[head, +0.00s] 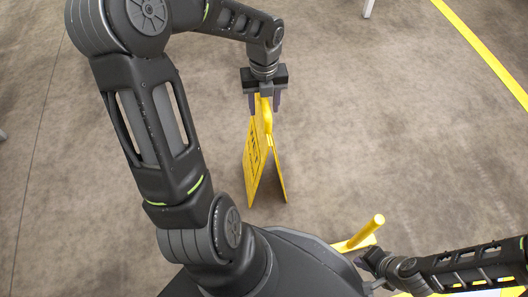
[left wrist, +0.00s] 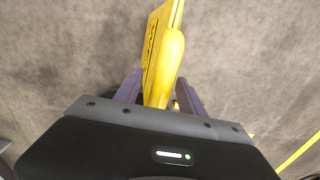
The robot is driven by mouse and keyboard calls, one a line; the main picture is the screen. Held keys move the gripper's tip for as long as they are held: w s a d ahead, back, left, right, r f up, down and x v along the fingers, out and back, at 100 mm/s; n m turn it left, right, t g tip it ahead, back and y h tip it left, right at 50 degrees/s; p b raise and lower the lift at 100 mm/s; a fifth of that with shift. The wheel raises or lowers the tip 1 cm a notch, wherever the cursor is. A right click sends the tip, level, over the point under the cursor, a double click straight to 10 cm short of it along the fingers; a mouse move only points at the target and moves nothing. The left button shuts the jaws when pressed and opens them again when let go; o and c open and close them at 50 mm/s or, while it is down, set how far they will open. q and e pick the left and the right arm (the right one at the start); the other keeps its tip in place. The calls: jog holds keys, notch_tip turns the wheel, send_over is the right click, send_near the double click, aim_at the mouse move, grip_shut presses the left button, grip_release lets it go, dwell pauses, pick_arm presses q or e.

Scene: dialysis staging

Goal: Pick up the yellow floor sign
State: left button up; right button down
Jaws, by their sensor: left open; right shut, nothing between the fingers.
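The yellow floor sign (head: 256,165) stands upright as a folded A-frame on the floor, with dark print on its left panel. My left gripper (head: 264,103) is above it, pointing down, with its open fingers on either side of the sign's top. In the left wrist view the sign's rounded yellow top (left wrist: 168,65) lies between the two purplish fingers (left wrist: 158,93). I cannot tell whether either finger touches it. My right gripper (head: 370,262) is low at the right, shut and empty, away from the sign; its fingertips are hard to make out.
A yellow post on a yellow bar (head: 368,233) stands close to my right gripper. A yellow floor line (head: 485,52) crosses the upper right. The brown-grey floor (head: 400,130) right of the sign is clear.

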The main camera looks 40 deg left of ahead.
pick_arm(q)
jog(key=shift+f, duration=0.65)
jog(key=shift+c, duration=0.2)
grip_shut()
jog(key=shift+r, duration=0.1)
dwell(1.0)
